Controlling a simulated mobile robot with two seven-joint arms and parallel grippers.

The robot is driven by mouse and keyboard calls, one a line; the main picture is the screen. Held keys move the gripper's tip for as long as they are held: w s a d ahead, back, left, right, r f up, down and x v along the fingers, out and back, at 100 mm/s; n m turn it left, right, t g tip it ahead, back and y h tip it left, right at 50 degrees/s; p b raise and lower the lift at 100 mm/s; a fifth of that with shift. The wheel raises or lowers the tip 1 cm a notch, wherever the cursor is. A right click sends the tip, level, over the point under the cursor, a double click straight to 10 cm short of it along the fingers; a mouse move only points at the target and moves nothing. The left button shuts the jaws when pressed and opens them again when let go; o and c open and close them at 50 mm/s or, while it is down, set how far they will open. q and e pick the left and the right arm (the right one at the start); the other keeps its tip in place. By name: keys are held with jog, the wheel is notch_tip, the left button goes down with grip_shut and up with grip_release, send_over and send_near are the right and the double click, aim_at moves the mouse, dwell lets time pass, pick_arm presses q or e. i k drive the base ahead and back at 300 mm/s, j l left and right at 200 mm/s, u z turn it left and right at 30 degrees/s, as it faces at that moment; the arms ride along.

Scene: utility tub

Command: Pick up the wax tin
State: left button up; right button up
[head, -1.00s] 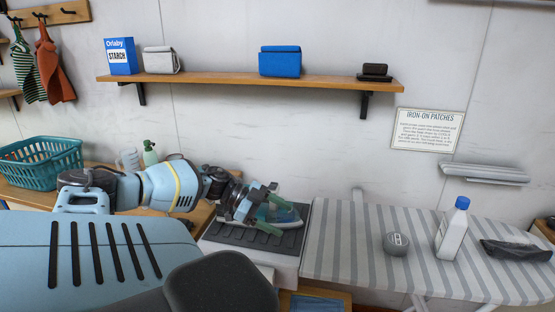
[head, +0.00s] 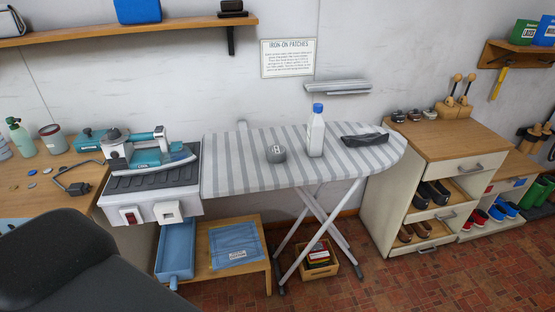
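A small round grey tin (head: 276,154) with a pale label on its side sits on the striped ironing board (head: 232,176), left of a white bottle (head: 316,134) with a blue cap. It looks like the wax tin, but its label is too small to read. It stands apart from the bottle, with nothing on top of it. Neither of my grippers is in the head view.
A dark folded cloth (head: 365,139) lies at the board's right end. A teal iron (head: 150,153) rests on its station to the left. A wooden-topped cabinet (head: 446,138) stands at right. The board's left end is clear.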

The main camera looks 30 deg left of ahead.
aim_at(276, 154)
jog(key=u, duration=0.6)
jog(key=i+l+u, duration=0.25)
jog(key=u, duration=0.25)
jog(key=i+l+u, duration=0.15)
jog(key=l+u, duration=0.35)
jog(key=i+l+u, duration=0.15)
jog(key=l, duration=0.25)
jog(key=l+u, duration=0.2)
jog(key=l, duration=0.2)
jog(key=i+l, duration=0.1)
jog(key=l, duration=0.35)
jog(key=i+l, duration=0.1)
jog(key=l, duration=0.4)
